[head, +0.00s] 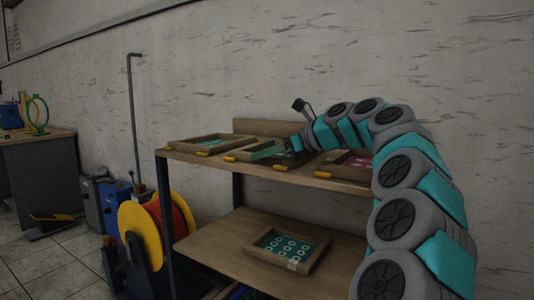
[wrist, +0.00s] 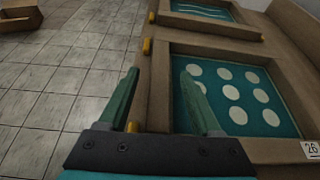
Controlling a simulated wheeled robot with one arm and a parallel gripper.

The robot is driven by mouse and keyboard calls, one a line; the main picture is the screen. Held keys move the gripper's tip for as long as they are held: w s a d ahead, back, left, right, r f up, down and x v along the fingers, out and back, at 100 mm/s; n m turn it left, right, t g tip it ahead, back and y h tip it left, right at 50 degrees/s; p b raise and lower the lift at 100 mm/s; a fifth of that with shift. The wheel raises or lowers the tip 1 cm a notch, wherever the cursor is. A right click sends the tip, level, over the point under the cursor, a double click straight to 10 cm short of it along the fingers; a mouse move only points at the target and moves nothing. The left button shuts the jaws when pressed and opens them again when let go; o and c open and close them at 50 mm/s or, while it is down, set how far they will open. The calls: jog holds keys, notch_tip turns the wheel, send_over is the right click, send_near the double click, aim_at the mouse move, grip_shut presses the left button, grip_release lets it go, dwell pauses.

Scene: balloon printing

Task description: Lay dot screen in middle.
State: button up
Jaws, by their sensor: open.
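The dot screen is a wooden frame (wrist: 159,105) around a teal panel with several white dots (wrist: 238,115). It lies flat in the middle of the upper shelf in the head view (head: 236,157), partly hidden by my gripper. My gripper (wrist: 160,88) is open, its two green fingers on either side of the frame's left rim. No gap or contact between fingers and rim can be told. In the head view my gripper (head: 266,153) is low over that screen. A tag reading 26 (wrist: 311,150) sits on the frame's near right corner.
Another framed screen (head: 207,143) with wavy lines lies left of it on the upper shelf, and a pink one (head: 347,163) lies right. A screen with pale rings (head: 287,247) lies on the lower shelf (head: 220,243), which has bare room on its left. Yellow tabs (wrist: 147,46) line the shelf edge.

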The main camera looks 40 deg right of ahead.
aim_at(292, 160)
jog(key=v, duration=0.7)
jog(key=shift+s+d+r+p, duration=0.15)
jog(key=shift+s+r+p, duration=0.05)
jog(key=shift+s+p, duration=0.15)
dwell(0.4)
